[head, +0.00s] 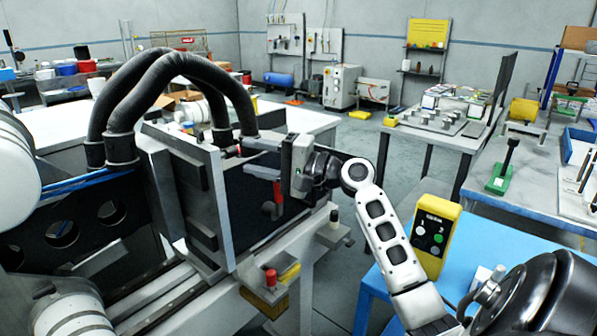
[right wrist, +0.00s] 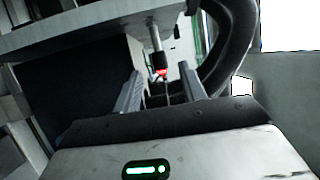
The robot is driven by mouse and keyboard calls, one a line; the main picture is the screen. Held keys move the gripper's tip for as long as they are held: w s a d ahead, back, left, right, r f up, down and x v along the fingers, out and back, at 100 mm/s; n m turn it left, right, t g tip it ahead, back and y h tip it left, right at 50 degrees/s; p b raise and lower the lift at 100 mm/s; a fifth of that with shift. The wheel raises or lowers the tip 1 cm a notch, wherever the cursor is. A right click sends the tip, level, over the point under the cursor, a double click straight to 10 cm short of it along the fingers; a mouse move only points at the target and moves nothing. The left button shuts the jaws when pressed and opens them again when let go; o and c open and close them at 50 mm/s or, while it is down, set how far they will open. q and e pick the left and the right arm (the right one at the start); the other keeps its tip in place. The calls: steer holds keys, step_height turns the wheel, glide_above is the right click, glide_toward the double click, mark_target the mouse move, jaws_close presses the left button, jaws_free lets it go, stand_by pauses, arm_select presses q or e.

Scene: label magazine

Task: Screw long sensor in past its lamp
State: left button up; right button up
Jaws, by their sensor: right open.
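The long sensor (right wrist: 157,58) shows in the right wrist view as a slim metal rod with a dark body, hanging below a pale machine edge. A red glow, its lamp (right wrist: 161,72), shows at its lower end. In the head view a small red spot, apparently the same lamp (head: 238,150), shows by the upright plate. My right gripper (head: 247,157) reaches in from the right with its fingers pointing left at the machine. In the right wrist view its fingers (right wrist: 160,80) are apart, with the sensor beyond and between them. I cannot tell whether they touch it. My left gripper is out of view.
Thick black hoses (head: 165,75) arch above the machine plate (head: 200,200). A red handle (head: 278,197) hangs below my gripper, and a red button (head: 270,277) stands at the front. A yellow control box (head: 435,238) stands on the blue table (head: 480,250) at right.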

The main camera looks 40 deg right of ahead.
steer(key=b+v, duration=0.2)
steer(key=v, duration=0.8)
steer(key=a+f+n+g+h, duration=0.2)
steer(key=a+f+h, duration=0.15)
steer(key=f, duration=0.85)
steer(key=a+f+n+g+h, duration=0.15)
steer(key=a+f, duration=0.25)
steer(key=f, duration=0.8)
steer(key=s+a+f+n+g, duration=0.1)
steer(key=s+a+f+n, duration=0.4)
steer(key=a, duration=0.4)
steer(key=s+a+f+n+g, duration=0.2)
steer(key=s+a+f+n, duration=0.4)
steer(key=s+a+f, duration=0.2)
steer(key=a, duration=0.2)
steer(key=shift+a+f+h, duration=0.3)
